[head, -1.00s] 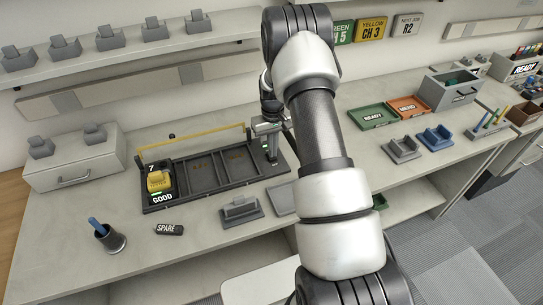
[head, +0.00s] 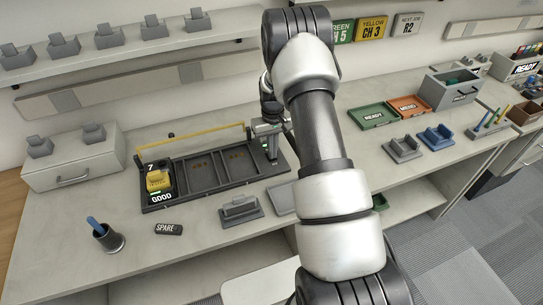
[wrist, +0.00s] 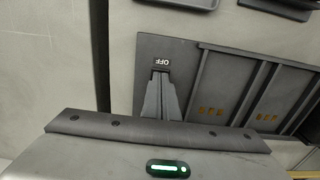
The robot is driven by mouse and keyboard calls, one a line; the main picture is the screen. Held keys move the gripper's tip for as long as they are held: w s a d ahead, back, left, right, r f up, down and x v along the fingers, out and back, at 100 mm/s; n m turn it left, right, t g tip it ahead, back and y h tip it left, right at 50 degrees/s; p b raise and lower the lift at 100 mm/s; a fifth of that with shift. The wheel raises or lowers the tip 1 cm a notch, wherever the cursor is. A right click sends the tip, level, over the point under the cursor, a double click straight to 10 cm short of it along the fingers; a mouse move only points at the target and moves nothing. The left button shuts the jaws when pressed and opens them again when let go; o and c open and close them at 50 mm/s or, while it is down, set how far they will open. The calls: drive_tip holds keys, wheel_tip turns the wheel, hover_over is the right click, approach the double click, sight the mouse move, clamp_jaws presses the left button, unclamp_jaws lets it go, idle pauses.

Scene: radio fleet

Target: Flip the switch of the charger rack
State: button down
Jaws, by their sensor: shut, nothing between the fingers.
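The charger rack (head: 215,184) is a dark tray with several bays on the bench, and it also shows in the wrist view (wrist: 186,60). A yellow radio (head: 158,181) stands in its left bay. My gripper (head: 270,158) is over the rack's right end. In the wrist view my gripper (wrist: 161,76) is shut and empty, its fingertips right beside an upside-down OFF label (wrist: 162,62) on the rack's end panel. The switch itself is hidden or cannot be told from the fingers; whether they touch it is unclear.
A yellow bar (head: 190,146) runs along the rack's back. A grey cradle (head: 240,209), a SPARE tag (head: 169,229) and a dark cup (head: 108,238) lie in front. Green (head: 374,117) and orange (head: 408,107) trays stand to the right.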

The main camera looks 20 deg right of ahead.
drive_tip(key=shift+f, duration=0.2)
wheel_tip(320, 180, up, 7)
drive_tip(key=p, duration=0.3)
idle(0.6)
idle(0.3)
drive_tip(key=s+a+r+t, duration=0.1)
drive_tip(key=s+a+r, duration=0.15)
drive_tip(key=r, duration=0.55)
drive_tip(key=s+a+r+t, duration=0.1)
drive_tip(key=s+a+r, duration=0.15)
drive_tip(key=r, duration=0.55)
drive_tip(key=s+a+r, duration=0.1)
drive_tip(key=s+r, duration=0.2)
drive_tip(key=r, duration=0.5)
drive_tip(key=s+a+r+t, duration=0.1)
drive_tip(key=s+r, duration=0.3)
drive_tip(key=s, duration=0.7)
drive_tip(key=s+a+r+t, duration=0.2)
drive_tip(key=s+a+r, duration=0.2)
drive_tip(key=s, duration=0.7)
drive_tip(key=shift+s+a+r+t, duration=0.3)
drive_tip(key=shift+s+a+r, duration=0.05)
drive_tip(key=shift+s, duration=0.05)
